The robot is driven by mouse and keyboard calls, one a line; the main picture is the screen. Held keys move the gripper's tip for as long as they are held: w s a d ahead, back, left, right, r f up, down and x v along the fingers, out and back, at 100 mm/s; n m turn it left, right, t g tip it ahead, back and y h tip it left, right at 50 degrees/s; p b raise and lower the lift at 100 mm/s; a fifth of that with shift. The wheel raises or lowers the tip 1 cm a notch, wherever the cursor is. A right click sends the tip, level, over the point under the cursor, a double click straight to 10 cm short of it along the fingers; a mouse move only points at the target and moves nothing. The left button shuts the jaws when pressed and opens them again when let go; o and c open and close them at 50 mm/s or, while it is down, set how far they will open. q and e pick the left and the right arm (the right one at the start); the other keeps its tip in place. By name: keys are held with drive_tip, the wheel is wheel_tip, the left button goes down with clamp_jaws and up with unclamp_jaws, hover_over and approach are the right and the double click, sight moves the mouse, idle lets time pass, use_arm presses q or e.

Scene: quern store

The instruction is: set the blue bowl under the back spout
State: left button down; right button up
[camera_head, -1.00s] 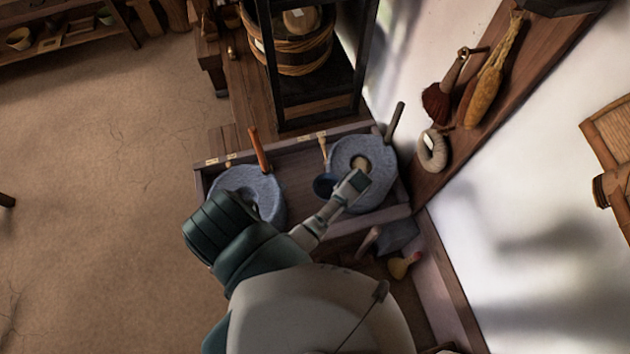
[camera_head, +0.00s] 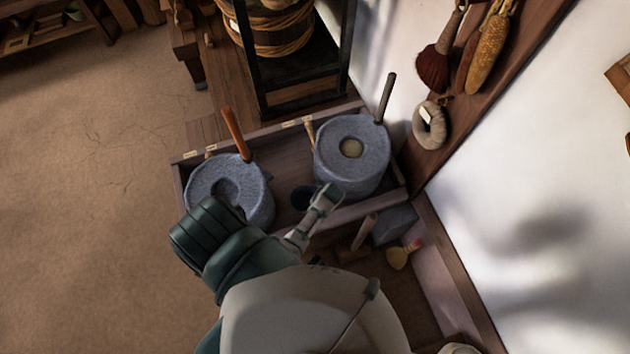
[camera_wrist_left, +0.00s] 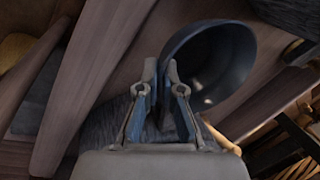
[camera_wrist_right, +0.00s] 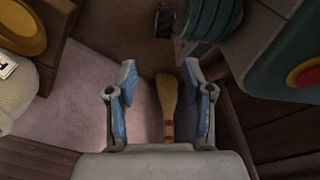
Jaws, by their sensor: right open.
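The dark blue bowl (camera_head: 302,198) is in the trough between the two grey querns in the head view. It also shows, tilted with its mouth partly toward the camera, in the left wrist view (camera_wrist_left: 222,68). My left gripper (camera_head: 329,193) is at its right side; its fingers (camera_wrist_left: 161,72) are nearly together on the bowl's rim. The left quern (camera_head: 262,200) and right quern (camera_head: 352,172) stand in the wooden trough. I cannot make out the back spout clearly. My right gripper (camera_wrist_right: 160,82) is open and empty above a yellow brush (camera_wrist_right: 167,100).
Upright handles (camera_head: 235,133) rise from the querns. The trough's front board (camera_head: 360,210) runs close to my left gripper. The brush (camera_head: 399,257) lies in front of the trough. A black-framed rack (camera_head: 292,95) stands behind, and the white wall is at right.

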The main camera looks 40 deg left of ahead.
use_arm(q)
wheel_tip(320, 180, down, 4)
drive_tip(key=shift+r+b, duration=0.1)
drive_tip(key=shift+b, duration=0.55)
drive_tip(key=shift+f, duration=0.2)
use_arm(e)
drive_tip(key=w, duration=0.1)
drive_tip(key=w+r, duration=0.2)
drive_tip(key=shift+a+r, duration=0.15)
drive_tip(key=shift+a, duration=0.1)
use_arm(q)
drive_tip(key=shift+f, duration=0.1)
use_arm(e)
drive_tip(key=shift+w, duration=0.1)
use_arm(q)
drive_tip(key=c, duration=1.6)
unclamp_jaws()
drive_tip(key=shift+d+r, duration=0.1)
drive_tip(key=shift+r, duration=0.1)
drive_tip(key=p+v, duration=0.3)
drive_tip(key=v, duration=0.9)
use_arm(e)
drive_tip(key=s+d+f, duration=0.1)
drive_tip(key=s+f, duration=0.3)
drive_tip(key=s, duration=0.4)
drive_tip(key=shift+d+f, duration=0.15)
drive_tip(key=shift+d, duration=0.1)
